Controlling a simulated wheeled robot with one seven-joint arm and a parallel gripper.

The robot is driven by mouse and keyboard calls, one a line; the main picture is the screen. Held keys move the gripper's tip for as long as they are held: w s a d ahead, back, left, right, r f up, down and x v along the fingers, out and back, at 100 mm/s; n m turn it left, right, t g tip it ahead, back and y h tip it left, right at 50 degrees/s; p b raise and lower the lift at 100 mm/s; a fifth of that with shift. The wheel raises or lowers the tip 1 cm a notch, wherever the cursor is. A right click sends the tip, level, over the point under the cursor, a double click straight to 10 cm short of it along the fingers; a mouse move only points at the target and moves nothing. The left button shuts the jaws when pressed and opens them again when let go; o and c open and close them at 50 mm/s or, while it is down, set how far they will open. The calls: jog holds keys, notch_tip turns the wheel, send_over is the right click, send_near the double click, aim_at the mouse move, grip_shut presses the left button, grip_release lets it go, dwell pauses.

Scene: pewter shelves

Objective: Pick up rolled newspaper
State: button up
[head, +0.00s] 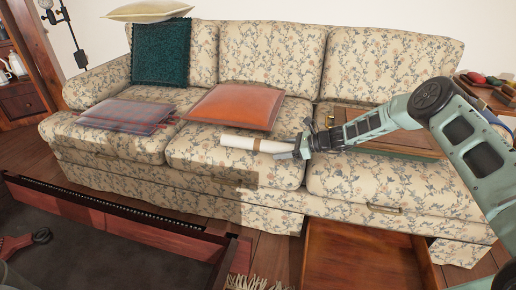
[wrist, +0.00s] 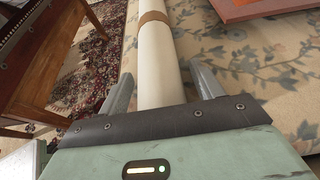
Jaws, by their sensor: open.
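The rolled newspaper (head: 241,143) is a pale roll with a brown band, lying on the middle seat cushion of the floral sofa (head: 390,65). In the wrist view the roll (wrist: 160,60) runs lengthwise away from me, its near end between the two fingers. My gripper (head: 292,151) is at the roll's right end in the head view. In the wrist view my gripper (wrist: 163,88) is open, with a finger on each side of the roll and a gap visible at least on the left. The roll's near end is hidden behind the gripper body.
An orange cushion (head: 235,106) lies just behind the roll. A plaid cushion (head: 127,115) and a teal cushion (head: 161,52) are on the left seat. A wooden board or case (head: 400,143) lies on the right seat. An open wooden drawer (head: 360,255) stands before the sofa.

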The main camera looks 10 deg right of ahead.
jog(key=c, duration=1.2)
jog(key=shift+o, duration=0.2)
jog(key=shift+r, duration=0.1)
